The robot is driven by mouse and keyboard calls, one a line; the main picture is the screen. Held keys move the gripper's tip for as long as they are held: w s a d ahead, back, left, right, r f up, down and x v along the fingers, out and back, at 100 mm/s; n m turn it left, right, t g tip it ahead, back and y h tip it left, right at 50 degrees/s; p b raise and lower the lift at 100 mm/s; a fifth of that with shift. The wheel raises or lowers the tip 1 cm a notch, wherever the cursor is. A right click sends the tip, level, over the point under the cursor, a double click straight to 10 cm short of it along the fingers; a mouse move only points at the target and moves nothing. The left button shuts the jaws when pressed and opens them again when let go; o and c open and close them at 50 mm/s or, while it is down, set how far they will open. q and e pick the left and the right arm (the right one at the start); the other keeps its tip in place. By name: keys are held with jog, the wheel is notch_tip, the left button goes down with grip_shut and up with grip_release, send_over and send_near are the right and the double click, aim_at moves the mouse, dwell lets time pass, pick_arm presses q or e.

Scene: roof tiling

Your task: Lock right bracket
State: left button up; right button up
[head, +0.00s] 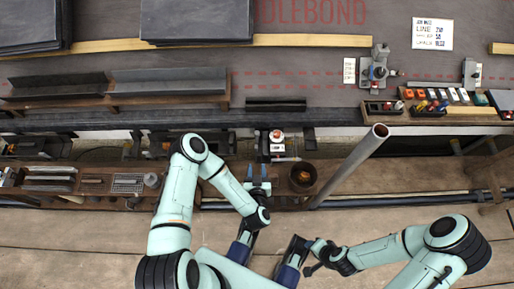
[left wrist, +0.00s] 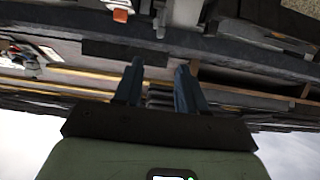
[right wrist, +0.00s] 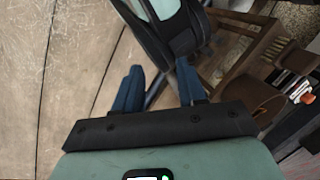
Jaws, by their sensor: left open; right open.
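I cannot tell for sure which part is the right bracket. A small fitting with an orange and white top (head: 277,137) sits at the bench's front edge, just ahead of my left gripper (head: 258,181). What looks like its orange cap also shows at the top of the left wrist view (left wrist: 121,15). My left gripper is open and empty, its two blue fingers (left wrist: 157,88) apart, short of the fitting. My right gripper (head: 309,270) is low in the head view, over the floor. In the right wrist view its blue fingers (right wrist: 158,88) are apart and empty.
A grey pole (head: 350,165) leans right of my left gripper, beside a brown pot (head: 303,176). A grey clamp-like device (head: 377,72) and a tray of coloured items (head: 430,108) stand on the bench. Dark slates (head: 197,20) lie at back left. Floor at lower right is partly clear.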

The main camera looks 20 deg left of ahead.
aim_at(256, 147)
pick_arm(q)
jog(key=b+x, duration=0.3)
jog(key=x, duration=0.8)
jog(key=shift+w+a+f+b, duration=0.15)
jog(key=shift+w+a+b, duration=0.15)
jog(key=shift+w, duration=0.3)
pick_arm(e)
jog(key=w+d+f+t+h, duration=0.1)
jog(key=w+d+f, duration=0.2)
jog(key=w, duration=0.3)
jog(key=shift+f+m+t, duration=0.3)
jog(key=shift+f+t, duration=0.1)
jog(key=shift+f, duration=0.25)
jog(key=shift+d, duration=0.1)
pick_arm(q)
grip_shut()
